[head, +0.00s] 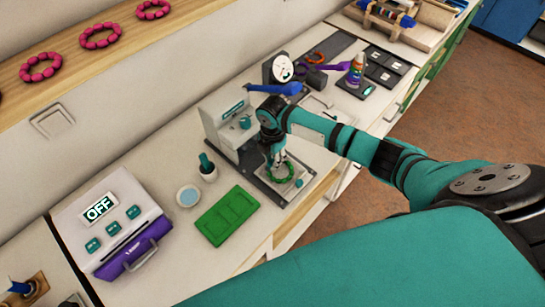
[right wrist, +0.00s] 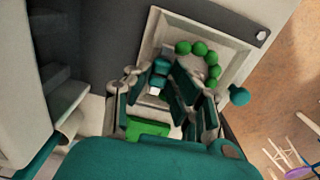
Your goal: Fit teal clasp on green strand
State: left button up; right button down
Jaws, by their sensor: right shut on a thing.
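The green strand (head: 292,176), a ring of round beads, lies on a pale square tray (head: 302,184) at the front of the grey machine. In the right wrist view the strand (right wrist: 213,66) curves along the tray's inside, and my fingers hide its near side. My right gripper (head: 279,158) is just above the strand. In the right wrist view its fingers (right wrist: 169,76) are shut on a small teal piece (right wrist: 160,66), apparently the teal clasp, beside the strand's left end. I cannot tell whether the piece touches the beads. My left gripper is not in view.
A teal knob (head: 299,183) sticks out beside the tray. A green board (head: 227,215), a pale blue-filled dish (head: 188,196) and a cup (head: 208,174) stand left of it. A white and purple case (head: 125,243) marked OFF is farther left. Tools crowd the back right.

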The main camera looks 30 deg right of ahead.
aim_at(272, 160)
dwell(0.3)
jog(key=c, duration=1.1)
grip_release()
jog(key=shift+o, duration=0.4)
jog(key=shift+o, duration=1.3)
jog(key=shift+r, duration=0.1)
jog(key=shift+r+p, duration=3.45)
jog(key=shift+p, duration=0.1)
jog(key=shift+w+d+r, duration=0.1)
jog(key=shift+w+r, duration=0.1)
jog(key=shift+w, duration=0.05)
